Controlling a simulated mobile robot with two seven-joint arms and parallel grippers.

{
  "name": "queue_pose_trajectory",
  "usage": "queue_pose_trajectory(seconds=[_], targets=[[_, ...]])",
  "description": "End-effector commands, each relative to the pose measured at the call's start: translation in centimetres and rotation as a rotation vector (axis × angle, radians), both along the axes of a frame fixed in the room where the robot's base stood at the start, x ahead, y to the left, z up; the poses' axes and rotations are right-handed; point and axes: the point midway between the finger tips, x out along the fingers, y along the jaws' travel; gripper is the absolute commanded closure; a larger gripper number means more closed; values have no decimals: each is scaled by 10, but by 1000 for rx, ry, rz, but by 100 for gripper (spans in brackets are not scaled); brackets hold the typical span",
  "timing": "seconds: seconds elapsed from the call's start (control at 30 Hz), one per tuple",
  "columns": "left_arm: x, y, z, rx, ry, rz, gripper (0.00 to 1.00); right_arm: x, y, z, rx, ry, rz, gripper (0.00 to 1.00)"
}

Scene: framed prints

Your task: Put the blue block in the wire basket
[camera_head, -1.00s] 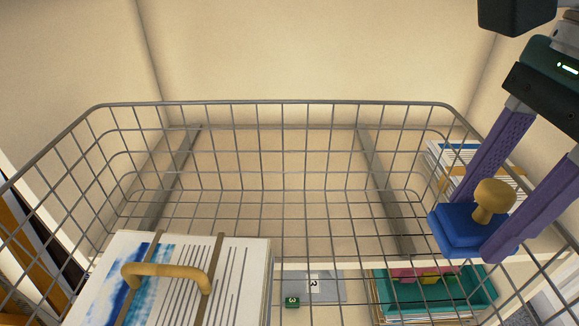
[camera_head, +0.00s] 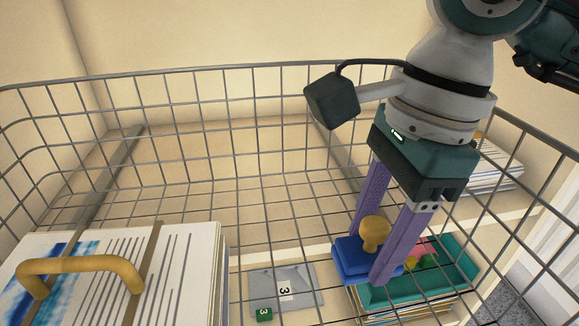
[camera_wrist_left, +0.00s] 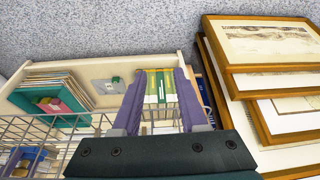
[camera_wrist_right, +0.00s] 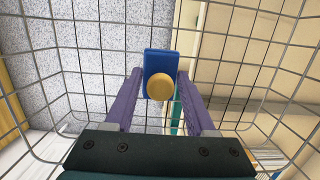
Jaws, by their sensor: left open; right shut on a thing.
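The blue block (camera_head: 352,258), with a round tan knob on top, is held between the purple fingers of my right gripper (camera_head: 371,252). It is over the right part of the wire basket (camera_head: 230,69) in the head view; I cannot tell its height above the basket's floor. In the right wrist view the block (camera_wrist_right: 158,62) sits between the fingertips, with basket wires around it. My left gripper (camera_wrist_left: 160,82) shows only in its wrist view, open, with nothing visibly gripped; part of the basket mesh lies to its left.
A strapped stack of prints (camera_head: 190,262) with a tan handle is at the lower left. A teal tray (camera_head: 458,290), a grey plate marked 3 (camera_head: 262,282) and a green cube (camera_head: 264,314) show through the mesh. Framed prints (camera_wrist_left: 265,50) lie to the left gripper's right.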

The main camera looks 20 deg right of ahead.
Motion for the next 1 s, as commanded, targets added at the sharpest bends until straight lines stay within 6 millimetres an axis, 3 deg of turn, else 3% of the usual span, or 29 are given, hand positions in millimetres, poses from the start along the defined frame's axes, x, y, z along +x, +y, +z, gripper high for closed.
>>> queue_pose_trajectory(seconds=[0.4,0.43,0.7,1.0], targets=[[0,2,-8,6,1,-4,58,0,-1,-8,-1,0,0,100],[0,2,-7,7,1,-5,58,0,-1,-7,-1,0,0,43],[0,3,-6,12,0,-8,58,-1,-1,-7,-1,0,0,15],[0,3,0,11,0,-8,58,-1,0,0,0,1,0,15]])
